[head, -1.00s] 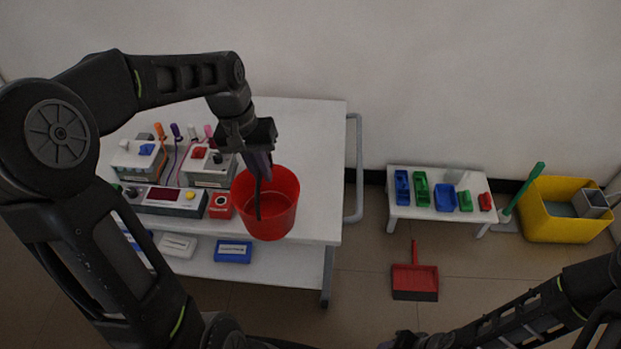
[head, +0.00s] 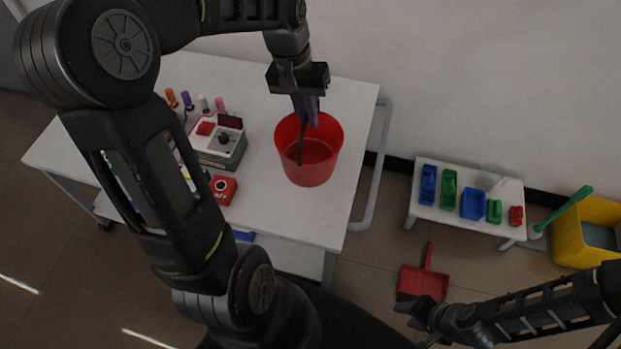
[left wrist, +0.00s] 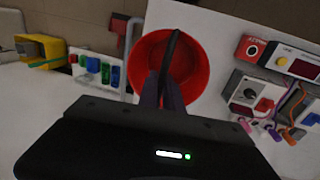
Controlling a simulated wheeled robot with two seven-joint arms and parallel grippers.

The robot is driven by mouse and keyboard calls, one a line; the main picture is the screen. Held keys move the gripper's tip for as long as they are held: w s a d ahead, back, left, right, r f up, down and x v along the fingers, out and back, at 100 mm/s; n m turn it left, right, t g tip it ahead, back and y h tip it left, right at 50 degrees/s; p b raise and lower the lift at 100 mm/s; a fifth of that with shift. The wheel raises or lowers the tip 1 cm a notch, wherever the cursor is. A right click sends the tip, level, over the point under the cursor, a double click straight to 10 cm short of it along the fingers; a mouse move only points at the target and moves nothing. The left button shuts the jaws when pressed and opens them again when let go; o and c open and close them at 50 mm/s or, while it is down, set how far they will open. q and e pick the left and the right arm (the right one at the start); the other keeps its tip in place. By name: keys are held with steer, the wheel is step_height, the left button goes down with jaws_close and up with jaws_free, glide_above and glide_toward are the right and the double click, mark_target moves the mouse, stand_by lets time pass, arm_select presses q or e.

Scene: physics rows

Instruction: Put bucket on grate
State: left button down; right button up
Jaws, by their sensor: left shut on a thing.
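The red bucket (head: 322,172) is open at the top and roughly upright over the right part of the white table. My left gripper (head: 307,108) is shut on the bucket's dark handle, above the opening. Whether the bucket touches the table cannot be told. In the left wrist view the bucket (left wrist: 205,65) hangs just past the fingers (left wrist: 162,92), with the dark handle strip between them. My right gripper (head: 425,315) is low at the right, away from the bucket; its jaws are too small and dark to read. I cannot make out a grate.
The white table (head: 262,100) holds a grey device (head: 222,158), a red box (head: 222,188) and several markers. A grey rail (head: 374,175) runs along its right side. A low white bench (head: 460,215) with colored blocks, a red dustpan (head: 424,280) and a yellow container (head: 570,245) stand right.

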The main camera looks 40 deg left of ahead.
arm_select(q)
step_height(320, 180, down, 6)
steer(key=shift+f, duration=0.2)
steer(key=shift+f, duration=1.75)
steer(key=shift+f, duration=0.15)
steer(key=c, duration=1.5)
jaws_free()
steer(key=r, duration=0.4)
steer(key=a+r, duration=0.1)
steer(key=r, duration=0.3)
steer(key=a+r, duration=0.1)
steer(key=r, duration=0.3)
steer(key=shift+s+r, duration=0.1)
steer(key=shift+s, duration=0.25)
